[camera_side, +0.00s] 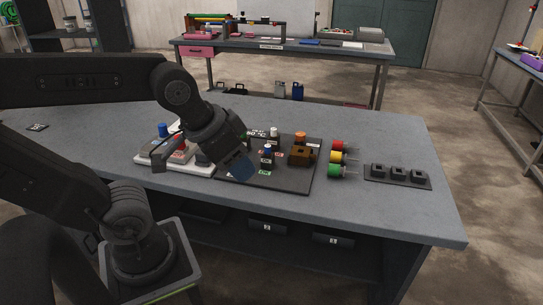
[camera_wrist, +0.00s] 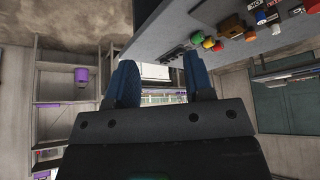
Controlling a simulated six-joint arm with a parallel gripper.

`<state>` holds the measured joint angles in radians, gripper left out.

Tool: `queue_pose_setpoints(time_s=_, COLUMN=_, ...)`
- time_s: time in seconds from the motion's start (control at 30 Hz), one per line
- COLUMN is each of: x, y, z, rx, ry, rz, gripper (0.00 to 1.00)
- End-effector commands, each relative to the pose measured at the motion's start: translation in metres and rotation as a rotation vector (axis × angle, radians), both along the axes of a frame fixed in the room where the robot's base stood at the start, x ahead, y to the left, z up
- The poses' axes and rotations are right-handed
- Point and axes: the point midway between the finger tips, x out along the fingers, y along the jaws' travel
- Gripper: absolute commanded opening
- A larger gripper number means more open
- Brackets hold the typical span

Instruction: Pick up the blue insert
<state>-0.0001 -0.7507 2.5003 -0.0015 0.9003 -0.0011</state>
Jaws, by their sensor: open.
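Two blue pieces show in the side view. One blue piece (camera_side: 163,130) stands upright on the light tray (camera_side: 203,169) at left, and a smaller blue-topped piece (camera_side: 267,149) stands on the dark board (camera_side: 291,183). I cannot tell which is the blue insert. My gripper (camera_side: 240,169) hangs tilted above the front-left part of the dark board, left of the smaller blue piece and apart from it. In the wrist view its blue fingers (camera_wrist: 162,82) are spread, with nothing between them. My gripper hides part of the tray and board in the side view.
A brown block (camera_side: 301,155), an orange-topped piece (camera_side: 300,136) and a white-topped piece (camera_side: 274,132) stand on the board. Red (camera_side: 338,146), yellow (camera_side: 337,157) and green (camera_side: 336,171) pieces sit to its right, beside a black socket strip (camera_side: 398,175). The front right table is clear.

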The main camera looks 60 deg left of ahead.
Motion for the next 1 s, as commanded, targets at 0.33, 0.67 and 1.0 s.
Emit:
queue_pose_setpoints(time_s=0.33, x=0.000, y=0.000, z=0.000, rx=0.002, ry=0.000, rz=-0.001, gripper=0.48)
queue_pose_setpoints(time_s=0.67, x=0.000, y=0.000, z=0.000, rx=0.002, ry=0.000, rz=-0.001, gripper=0.56)
queue_pose_setpoints(time_s=1.0, x=0.046, y=0.029, z=0.017, rx=0.126, ry=0.109, rz=-0.163, gripper=0.56)
